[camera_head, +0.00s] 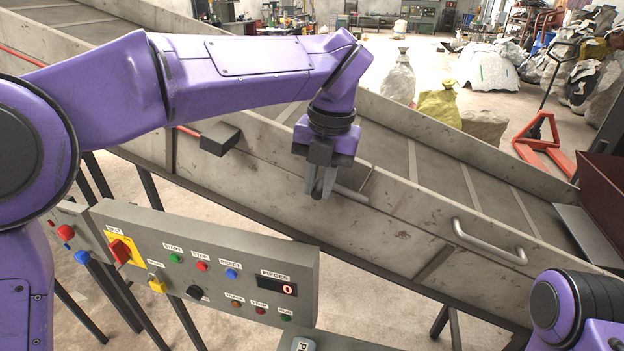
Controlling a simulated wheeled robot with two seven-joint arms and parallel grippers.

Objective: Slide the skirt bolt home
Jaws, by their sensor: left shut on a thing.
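My left gripper (321,190) points down against the near side skirt (405,215) of the inclined conveyor. Its fingers are shut on a grey metal bar (351,193), which appears to be the skirt bolt. Only a short length of the bar shows, to the right of the fingers. The rest is hidden behind the gripper, and I cannot tell how far the bolt is slid. My right arm (578,308) shows only in part at the lower right corner; its gripper is out of view.
A control panel (225,285) with buttons and a PIECES display stands in front of the conveyor. A curved grab handle (490,246) sticks out of the skirt further right. A grey block (220,138) on a red bar sits left of the gripper. A dark red chute (604,195) stands at the right.

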